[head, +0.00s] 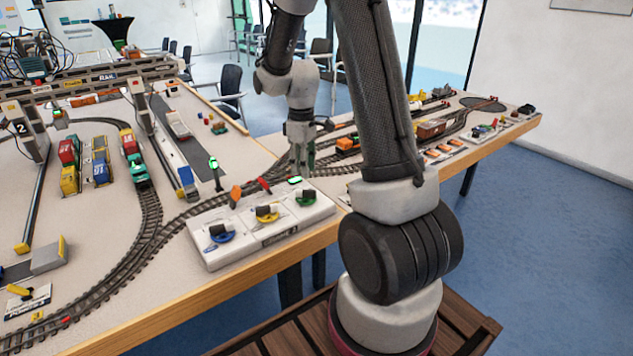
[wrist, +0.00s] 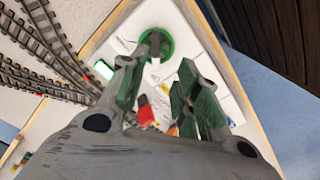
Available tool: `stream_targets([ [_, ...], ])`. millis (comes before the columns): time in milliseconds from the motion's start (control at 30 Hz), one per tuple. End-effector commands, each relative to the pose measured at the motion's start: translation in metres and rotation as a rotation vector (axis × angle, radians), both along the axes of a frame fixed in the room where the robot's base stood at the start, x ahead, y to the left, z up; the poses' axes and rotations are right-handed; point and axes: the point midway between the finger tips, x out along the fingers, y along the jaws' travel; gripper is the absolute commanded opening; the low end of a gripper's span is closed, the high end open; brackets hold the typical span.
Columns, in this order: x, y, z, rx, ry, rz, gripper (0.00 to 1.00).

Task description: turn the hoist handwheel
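A white control panel (head: 238,248) at the table's front edge carries three handwheels: blue (head: 222,233), yellow (head: 267,213) and green (head: 306,198). The labels are too small to read, so I cannot tell by name which is the hoist handwheel. My gripper (head: 302,168) points down above the green wheel's end of the panel. In the wrist view the green wheel (wrist: 168,52) with its dark handle lies beyond my fingertips (wrist: 158,76). The fingers are apart with nothing between them, and the wheel looks clear of them. The blue wheel is hidden in the wrist view.
A red lever (head: 264,184), an orange lever (head: 236,193) and a lit green display (head: 295,180) stand along the panel's back. Model tracks (head: 150,215) run behind it. A gantry crane (head: 85,78) and coloured containers (head: 98,160) stand at left. Blue floor lies beyond the table edge.

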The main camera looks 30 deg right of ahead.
Motion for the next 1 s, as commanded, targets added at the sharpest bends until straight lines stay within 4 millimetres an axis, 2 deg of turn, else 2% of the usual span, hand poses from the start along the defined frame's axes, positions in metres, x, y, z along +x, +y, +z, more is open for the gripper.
stream_targets([
  [100, 0.001, 0.0, 0.0, 0.001, -0.009, 0.15, 0.32],
  [300, 0.003, 0.0, -0.003, 0.001, -0.014, 0.284, 0.32],
  [467, 0.002, 0.0, -0.023, 0.002, -0.011, 0.293, 0.32],
  [700, 0.002, 0.0, -0.063, 0.002, -0.011, 0.291, 0.32],
  [833, 0.003, 0.0, -0.075, 0.001, -0.013, 0.291, 0.32],
  [1000, 0.003, 0.0, -0.079, 0.0, -0.014, 0.29, 0.32],
])
